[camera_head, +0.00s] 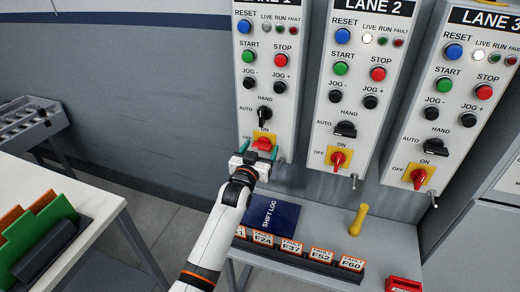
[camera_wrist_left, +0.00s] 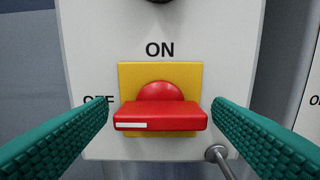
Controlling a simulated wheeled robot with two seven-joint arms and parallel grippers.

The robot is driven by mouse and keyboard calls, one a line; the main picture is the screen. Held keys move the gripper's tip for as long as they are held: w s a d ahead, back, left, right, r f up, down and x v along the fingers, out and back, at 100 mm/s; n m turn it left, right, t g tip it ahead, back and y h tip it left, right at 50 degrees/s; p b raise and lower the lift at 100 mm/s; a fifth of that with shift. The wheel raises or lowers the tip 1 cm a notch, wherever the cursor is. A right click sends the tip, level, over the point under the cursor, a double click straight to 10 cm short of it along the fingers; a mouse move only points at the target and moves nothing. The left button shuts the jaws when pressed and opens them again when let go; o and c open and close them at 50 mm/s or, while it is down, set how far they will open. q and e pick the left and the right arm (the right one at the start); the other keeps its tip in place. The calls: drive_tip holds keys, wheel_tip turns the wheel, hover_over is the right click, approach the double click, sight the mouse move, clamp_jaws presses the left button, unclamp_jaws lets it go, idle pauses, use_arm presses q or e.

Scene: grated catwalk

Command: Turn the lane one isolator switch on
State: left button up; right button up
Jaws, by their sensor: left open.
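The lane one isolator switch (camera_head: 264,142) is a red handle on a yellow plate, low on the lane 1 panel. In the left wrist view the red handle (camera_wrist_left: 160,116) lies level, its white mark at the left end, on the side of the OFF label; ON is printed above the plate. My left gripper (camera_head: 261,153) is open in front of the switch. Its green fingers stand at either end of the handle, with a narrow gap showing at each side. The gripper covers part of the switch in the head view. My right gripper is not in view.
The lane 2 isolator (camera_head: 338,159) and lane 3 isolator (camera_head: 418,177) have upright handles. The lane one selector knob (camera_head: 264,116) is just above the switch. Below are a blue shift log (camera_head: 272,214), several fault cards (camera_head: 290,247) and a yellow-handled object (camera_head: 357,220).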

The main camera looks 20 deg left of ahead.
use_arm(q)
drive_tip(key=shift+c, duration=0.5)
drive_tip(key=c, duration=0.9)
drive_tip(key=shift+m, duration=0.3)
drive_tip(key=m, duration=0.3)
drive_tip(key=shift+m+p, duration=0.3)
drive_tip(key=m, duration=0.9)
drive_tip(key=shift+m, duration=2.3)
